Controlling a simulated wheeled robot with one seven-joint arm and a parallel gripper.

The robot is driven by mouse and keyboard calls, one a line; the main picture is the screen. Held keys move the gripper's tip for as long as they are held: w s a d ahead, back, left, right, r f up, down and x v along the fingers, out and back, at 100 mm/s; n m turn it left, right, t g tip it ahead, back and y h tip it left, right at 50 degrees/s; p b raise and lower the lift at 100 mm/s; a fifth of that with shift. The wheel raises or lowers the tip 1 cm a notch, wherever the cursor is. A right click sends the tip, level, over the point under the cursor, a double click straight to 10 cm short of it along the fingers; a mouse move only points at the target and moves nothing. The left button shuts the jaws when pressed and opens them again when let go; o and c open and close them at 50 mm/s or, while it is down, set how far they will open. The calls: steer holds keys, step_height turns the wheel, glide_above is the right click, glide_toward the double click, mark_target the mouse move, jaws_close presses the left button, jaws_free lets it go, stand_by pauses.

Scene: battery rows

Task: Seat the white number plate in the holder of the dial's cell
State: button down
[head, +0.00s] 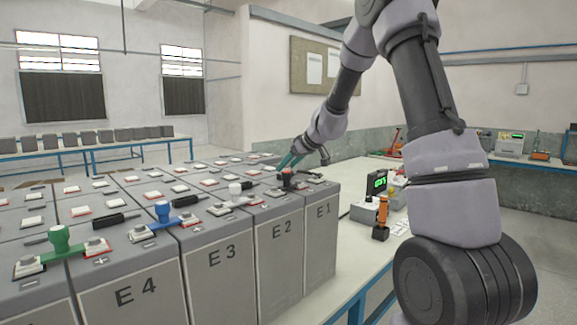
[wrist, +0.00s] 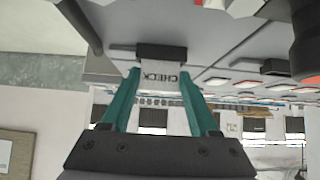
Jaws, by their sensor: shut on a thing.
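My gripper (head: 290,160) reaches over the far end of the battery rows, near cells E1 and E2. Black bar-shaped pieces (head: 184,201) lie on several cells.
Grey cells, E4 (head: 135,291) to E1 (head: 322,212), carry terminals and coloured-knob links: green (head: 59,238), blue (head: 162,210), white (head: 235,188), red (head: 287,173). An orange-handled tool (head: 382,208) and small white plates (head: 400,227) are on the bench at right.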

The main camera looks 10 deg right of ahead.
steer(key=shift+c, duration=0.7)
jaws_free()
steer(key=v, duration=1.2)
steer(key=s+a+r+m, duration=0.1)
steer(key=s+r+m, duration=0.15)
steer(key=s, duration=0.55)
steer(key=s+a+r+m, duration=0.1)
steer(key=s+r+m, duration=0.15)
steer(key=s, duration=0.45)
steer(key=s+d+m+h, duration=0.2)
steer(key=s+m, duration=0.4)
steer(key=s, duration=1)
steer(key=shift+s+d+f+g+h, duration=0.3)
steer(key=shift+s+d+g+h, duration=0.1)
steer(key=shift+h, duration=0.3)
